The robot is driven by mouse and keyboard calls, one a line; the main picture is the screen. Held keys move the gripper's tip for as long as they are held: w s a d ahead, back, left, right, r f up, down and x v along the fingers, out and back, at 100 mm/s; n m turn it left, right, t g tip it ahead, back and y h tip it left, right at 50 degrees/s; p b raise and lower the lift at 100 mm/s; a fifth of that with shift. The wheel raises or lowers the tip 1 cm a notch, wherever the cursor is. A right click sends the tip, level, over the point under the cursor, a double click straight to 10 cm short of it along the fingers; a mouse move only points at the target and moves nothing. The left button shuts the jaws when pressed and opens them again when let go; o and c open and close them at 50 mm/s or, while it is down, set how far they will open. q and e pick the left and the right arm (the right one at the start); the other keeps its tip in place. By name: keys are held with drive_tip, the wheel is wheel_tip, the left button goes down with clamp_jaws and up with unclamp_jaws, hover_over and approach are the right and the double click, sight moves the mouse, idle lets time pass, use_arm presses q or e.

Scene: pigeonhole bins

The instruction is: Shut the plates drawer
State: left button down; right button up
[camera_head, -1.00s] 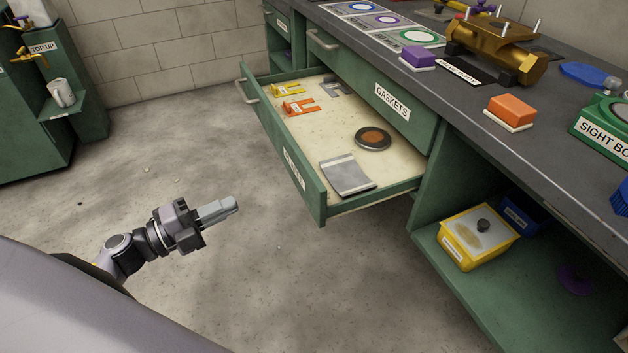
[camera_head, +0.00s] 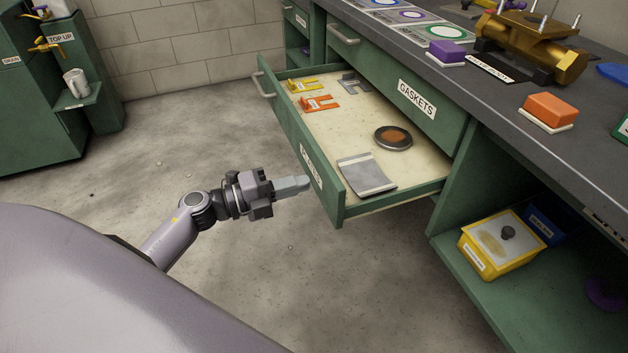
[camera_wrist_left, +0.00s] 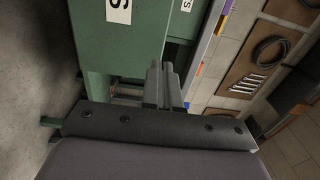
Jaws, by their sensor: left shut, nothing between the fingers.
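The plates drawer (camera_head: 330,196) is the green drawer pulled out below the drawer labelled GASKETS (camera_head: 417,98). Its front carries a white label, too slanted to read here, and a grey bar handle (camera_head: 262,84). It stands well open. My left gripper (camera_head: 306,183) is shut and empty, its fingertips pointing at the outside of the drawer front near the label. Whether they touch it I cannot tell. In the left wrist view the shut fingers (camera_wrist_left: 163,85) show beside a green panel (camera_wrist_left: 110,50) with a partly seen label. My right gripper is not in view.
In the drawer lie a yellow piece (camera_head: 304,84), an orange piece (camera_head: 318,103), a round dark-rimmed disc (camera_head: 393,137) and a grey plate (camera_head: 367,174). An open shelf at the right holds a yellow bin (camera_head: 492,260). The floor before the drawer is clear.

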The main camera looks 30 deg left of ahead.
sight(328, 176)
use_arm(q)
drive_tip(key=x, duration=0.2)
drive_tip(key=shift+w+d, duration=0.2)
drive_tip(key=shift+w, duration=0.05)
drive_tip(key=shift+w+d, duration=0.4)
drive_tip(key=shift+w, duration=0.1)
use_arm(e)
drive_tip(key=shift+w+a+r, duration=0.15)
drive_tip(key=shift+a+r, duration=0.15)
use_arm(q)
drive_tip(key=shift+w+d, duration=0.1)
